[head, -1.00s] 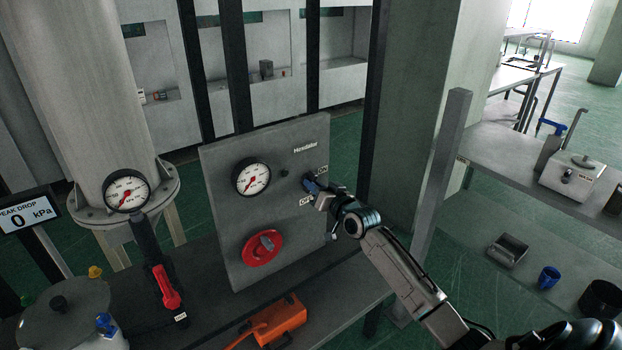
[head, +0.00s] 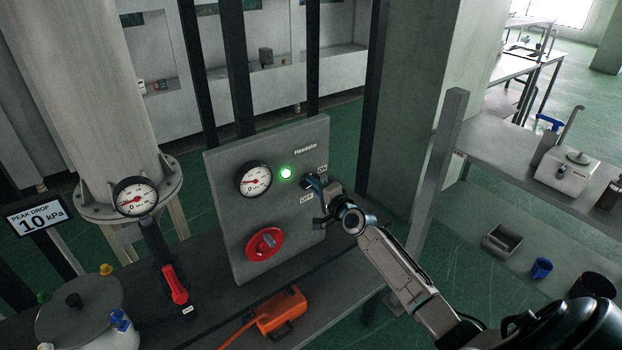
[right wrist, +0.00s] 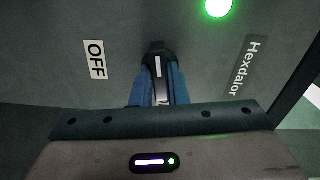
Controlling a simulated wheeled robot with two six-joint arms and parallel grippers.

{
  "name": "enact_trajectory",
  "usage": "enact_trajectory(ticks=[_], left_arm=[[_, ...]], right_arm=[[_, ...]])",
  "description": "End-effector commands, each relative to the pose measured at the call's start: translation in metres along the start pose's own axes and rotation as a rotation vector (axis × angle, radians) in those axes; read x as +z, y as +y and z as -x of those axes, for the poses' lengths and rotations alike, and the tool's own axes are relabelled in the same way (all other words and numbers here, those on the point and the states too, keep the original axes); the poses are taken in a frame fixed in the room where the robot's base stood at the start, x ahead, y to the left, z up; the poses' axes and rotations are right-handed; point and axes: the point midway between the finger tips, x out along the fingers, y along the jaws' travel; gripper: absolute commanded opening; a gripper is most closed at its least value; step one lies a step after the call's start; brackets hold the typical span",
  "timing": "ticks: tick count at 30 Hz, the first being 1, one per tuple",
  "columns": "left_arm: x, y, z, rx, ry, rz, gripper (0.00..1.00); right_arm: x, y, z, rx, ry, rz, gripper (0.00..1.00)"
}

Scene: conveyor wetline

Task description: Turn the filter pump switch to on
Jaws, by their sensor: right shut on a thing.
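The filter pump switch (right wrist: 157,52) is a dark knob with a white line on the grey panel (head: 222,215). Its place is between the ON label (head: 322,169) and the OFF label (head: 306,198). My right gripper (head: 313,183) is shut on this switch; in the right wrist view its blue fingers (right wrist: 160,85) sit on both sides of the knob. The OFF label also shows in the right wrist view (right wrist: 95,60). A green lamp (head: 286,173) on the panel is lit. My left gripper is not in view.
The panel carries a gauge (head: 254,179) and a red dial (head: 264,244). A red-handled lever (head: 174,285), an orange tool (head: 280,312) and a lidded pot (head: 80,310) stand on the bench around the panel's foot.

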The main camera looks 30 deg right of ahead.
Motion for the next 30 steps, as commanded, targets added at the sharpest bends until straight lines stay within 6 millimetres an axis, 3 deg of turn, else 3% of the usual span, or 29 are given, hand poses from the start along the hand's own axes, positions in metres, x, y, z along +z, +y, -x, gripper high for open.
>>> enact_trajectory(ticks=[4, 5, 7, 8, 17, 30], left_arm=[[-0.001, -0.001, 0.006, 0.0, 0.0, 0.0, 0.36], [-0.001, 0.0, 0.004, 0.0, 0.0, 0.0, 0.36], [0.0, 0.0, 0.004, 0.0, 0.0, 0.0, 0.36], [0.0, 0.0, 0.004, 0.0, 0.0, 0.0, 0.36], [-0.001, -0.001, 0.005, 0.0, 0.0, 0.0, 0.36], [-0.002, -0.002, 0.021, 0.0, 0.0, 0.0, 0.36]], right_arm=[[0.0, 0.0, 0.0, 0.002, 0.0, -0.126, 0.0], [0.0, 0.001, 0.0, 0.001, 0.0, -0.12, 0.19], [0.0, 0.001, 0.0, 0.001, 0.0, -0.116, 0.33], [0.0, 0.001, 0.0, 0.001, 0.0, -0.115, 0.35], [0.0, 0.0, 0.002, 0.001, 0.0, -0.112, 0.35], [0.0, -0.001, 0.045, 0.002, -0.001, -0.109, 0.35]])
